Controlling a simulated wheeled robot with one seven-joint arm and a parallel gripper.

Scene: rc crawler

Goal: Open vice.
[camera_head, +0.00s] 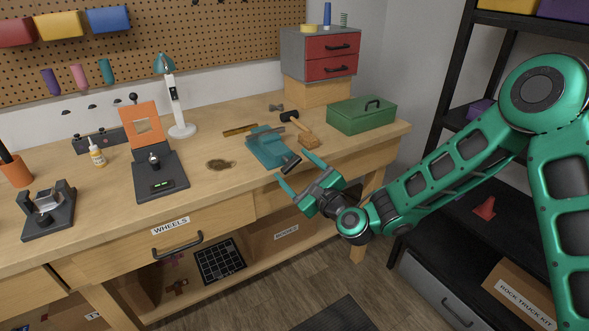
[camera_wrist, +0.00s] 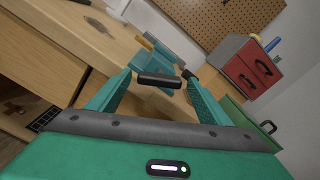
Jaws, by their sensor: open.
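The teal vice (camera_head: 268,150) is fixed at the front edge of the wooden workbench (camera_head: 227,187). Its dark handle bar (camera_head: 292,162) sticks out at the front, towards my gripper. My gripper (camera_head: 293,169) is open at the front of the vice, with one finger on each side of the handle. In the wrist view the handle bar (camera_wrist: 160,80) lies crosswise between the two teal fingertips, with the vice (camera_wrist: 168,56) behind it. I cannot tell whether the fingers touch the bar. The gap between the vice's jaws is not clear.
A green toolbox (camera_head: 361,117) stands further right. A drawer labelled WHEELS (camera_head: 170,227) is below the bench top. Shelving (camera_head: 441,120) stands at the right.

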